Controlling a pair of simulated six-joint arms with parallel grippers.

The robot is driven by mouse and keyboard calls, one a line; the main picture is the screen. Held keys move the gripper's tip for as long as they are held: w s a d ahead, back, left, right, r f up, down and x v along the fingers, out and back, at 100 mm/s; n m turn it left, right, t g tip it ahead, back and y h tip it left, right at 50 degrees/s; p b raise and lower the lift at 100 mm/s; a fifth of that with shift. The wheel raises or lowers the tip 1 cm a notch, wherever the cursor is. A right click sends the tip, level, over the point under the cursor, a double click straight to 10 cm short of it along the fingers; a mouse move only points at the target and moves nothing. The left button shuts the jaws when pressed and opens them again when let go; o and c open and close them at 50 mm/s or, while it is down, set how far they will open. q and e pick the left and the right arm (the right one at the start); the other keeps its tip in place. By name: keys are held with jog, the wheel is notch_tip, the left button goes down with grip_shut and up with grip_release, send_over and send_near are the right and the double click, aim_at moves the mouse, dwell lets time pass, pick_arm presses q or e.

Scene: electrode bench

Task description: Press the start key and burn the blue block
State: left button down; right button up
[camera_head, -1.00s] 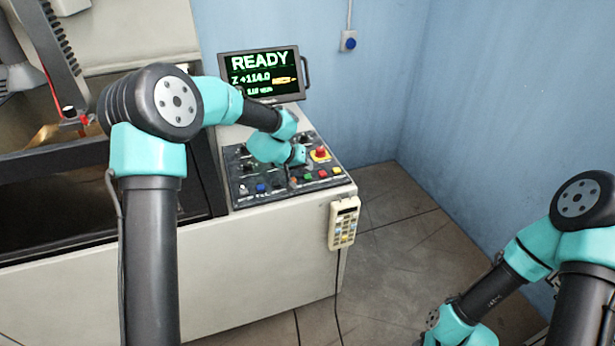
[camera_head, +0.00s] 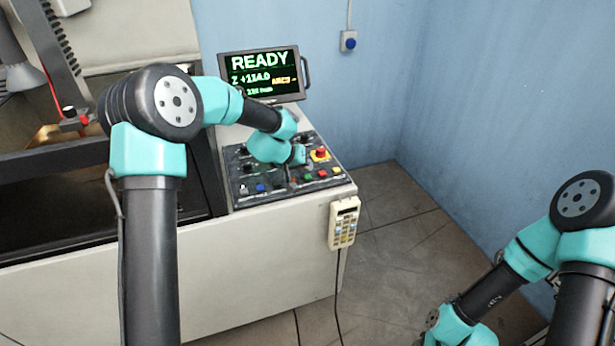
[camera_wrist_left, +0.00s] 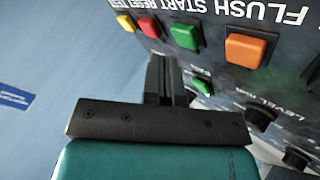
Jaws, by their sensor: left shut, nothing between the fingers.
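My left gripper (camera_head: 293,177) is shut and empty, over the control panel (camera_head: 240,195). In the left wrist view its fingers (camera_wrist_left: 170,68) point at the key row, near the green key (camera_wrist_left: 185,37), which sits by the START lettering. An orange key (camera_wrist_left: 250,47) is to its right, by FLUSH. I cannot tell whether the fingertips touch a key. The green key also shows in the head view (camera_head: 308,177). The screen (camera_head: 262,75) reads READY and Z +114.0. No blue block is visible. My right gripper is outside the views.
A red mushroom button (camera_head: 320,153) on a yellow base stands near my left wrist. Red (camera_wrist_left: 150,27) and yellow (camera_wrist_left: 126,22) keys lie left of the green one. A handheld pendant (camera_head: 343,222) hangs on the machine front. The dark tank (camera_head: 100,185) is at left.

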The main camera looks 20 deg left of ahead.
pick_arm(q)
jog(key=shift+f, duration=0.1)
jog(key=shift+f, duration=0.3)
